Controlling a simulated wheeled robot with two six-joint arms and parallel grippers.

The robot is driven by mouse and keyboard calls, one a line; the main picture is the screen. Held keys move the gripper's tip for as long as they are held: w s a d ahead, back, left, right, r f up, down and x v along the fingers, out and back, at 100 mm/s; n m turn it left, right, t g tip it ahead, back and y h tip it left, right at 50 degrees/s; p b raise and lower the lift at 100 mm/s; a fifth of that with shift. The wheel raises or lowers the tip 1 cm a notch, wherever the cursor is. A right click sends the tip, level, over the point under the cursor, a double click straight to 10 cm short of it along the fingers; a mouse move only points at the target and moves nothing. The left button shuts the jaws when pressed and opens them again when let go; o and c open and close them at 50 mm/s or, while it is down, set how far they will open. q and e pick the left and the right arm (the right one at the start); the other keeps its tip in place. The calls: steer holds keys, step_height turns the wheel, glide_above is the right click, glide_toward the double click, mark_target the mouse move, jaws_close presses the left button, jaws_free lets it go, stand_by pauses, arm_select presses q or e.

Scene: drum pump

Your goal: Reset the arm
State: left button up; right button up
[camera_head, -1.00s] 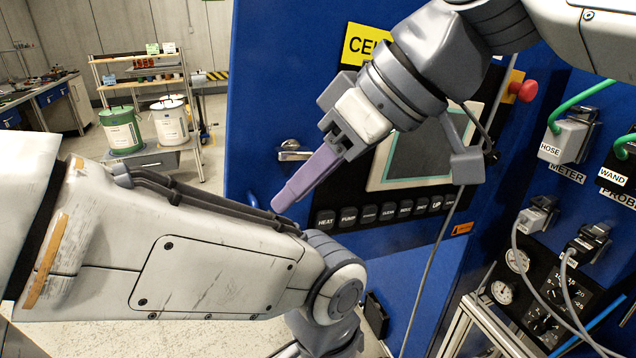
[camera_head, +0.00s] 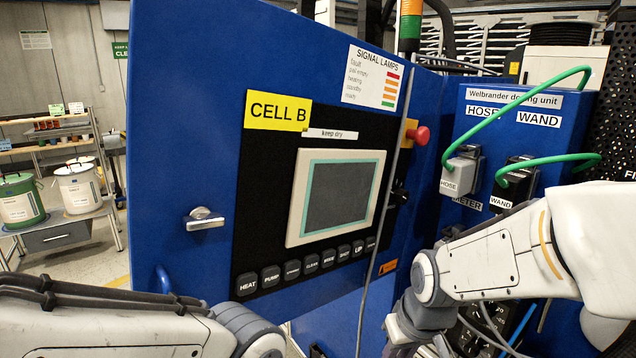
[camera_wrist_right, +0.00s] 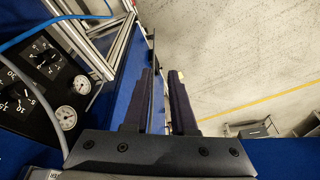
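My right arm (camera_head: 500,260) comes in from the right in the head view and bends down in front of the lower part of the dosing unit. Its wrist (camera_head: 415,320) is at the bottom edge, and the fingers are out of that view. In the right wrist view my right gripper (camera_wrist_right: 163,72) shows two dark fingers with a narrow gap between them and nothing held. Blue panel and pale floor show beyond the fingers. My left arm (camera_head: 110,325) lies along the bottom left of the head view. Its gripper is out of view.
A blue cabinet door with a CELL B label (camera_head: 277,111), a touchscreen (camera_head: 338,198) and a door handle (camera_head: 204,218) stands ahead. Green hoses (camera_head: 520,90) loop at the right. A grey cable (camera_head: 374,235) hangs before the door.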

steer(key=s+d+f+m+h, duration=0.1)
steer(key=s+d+f+m, duration=0.1)
steer(key=s+d+f, duration=0.3)
steer(key=s+a+r+n+g, duration=0.1)
steer(key=s+a+r+n, duration=0.2)
steer(key=s+a, duration=0.3)
steer(key=s+a+r+n+g+y, duration=0.1)
steer(key=s+a+r+n+g, duration=0.1)
steer(key=s+a, duration=0.4)
steer(key=shift+a+r+n, duration=0.5)
steer(key=shift+a+n, duration=0.15)
steer(key=shift+n, duration=0.45)
steer(key=shift+s, duration=0.15)
